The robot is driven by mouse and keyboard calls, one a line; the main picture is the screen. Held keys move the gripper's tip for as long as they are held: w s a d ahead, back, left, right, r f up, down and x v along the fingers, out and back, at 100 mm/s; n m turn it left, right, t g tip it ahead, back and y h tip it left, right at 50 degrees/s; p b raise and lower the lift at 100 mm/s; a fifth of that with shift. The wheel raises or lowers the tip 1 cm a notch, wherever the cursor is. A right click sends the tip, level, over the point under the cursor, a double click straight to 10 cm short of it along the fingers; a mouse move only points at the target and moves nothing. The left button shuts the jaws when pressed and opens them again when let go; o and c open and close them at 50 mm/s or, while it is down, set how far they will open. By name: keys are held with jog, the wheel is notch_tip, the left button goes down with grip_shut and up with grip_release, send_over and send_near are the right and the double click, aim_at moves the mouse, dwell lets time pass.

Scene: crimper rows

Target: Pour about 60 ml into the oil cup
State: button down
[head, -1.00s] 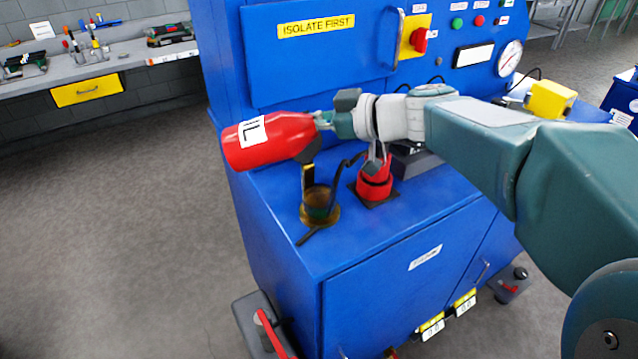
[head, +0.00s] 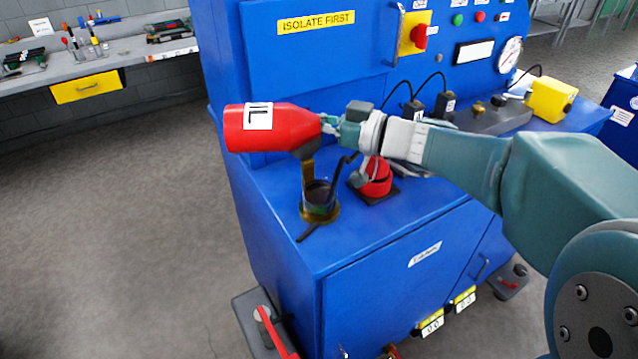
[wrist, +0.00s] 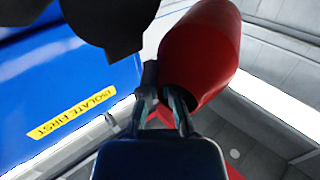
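My gripper (head: 330,124) is shut on a red bottle (head: 285,127) with a white label, which lies nearly level above the blue cabinet top. The bottle also fills the upper middle of the wrist view (wrist: 203,50), with my fingers (wrist: 165,97) at it. Its dark spout (head: 304,150) points down over the brass oil cup (head: 320,211), which stands on the cabinet top. A brownish strip runs between spout and cup; I cannot tell whether it is oil or part of the cup. The oil level is not readable.
A red fitting (head: 376,180) on a dark base stands just right of the cup. A dark bent lever (head: 338,185) passes close beside the cup. The blue machine panel (head: 300,65) rises behind. A yellow box (head: 551,99) sits at the right.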

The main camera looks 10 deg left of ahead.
jog(key=shift+d+r+m+y+p, duration=0.15)
jog(key=shift+r+m+y+p, duration=0.3)
jog(key=shift+r+y, duration=0.4)
dwell(0.5)
jog(key=shift+r, duration=0.1)
jog(key=shift+a+f+n+h, duration=0.2)
jog(key=shift+f+n+h, duration=0.45)
jog(key=shift+f+h, duration=0.45)
jog(key=shift+r+h, duration=0.45)
jog(key=shift+r, duration=0.15)
jog(key=shift+a+g, duration=0.1)
jog(key=shift+g, duration=0.2)
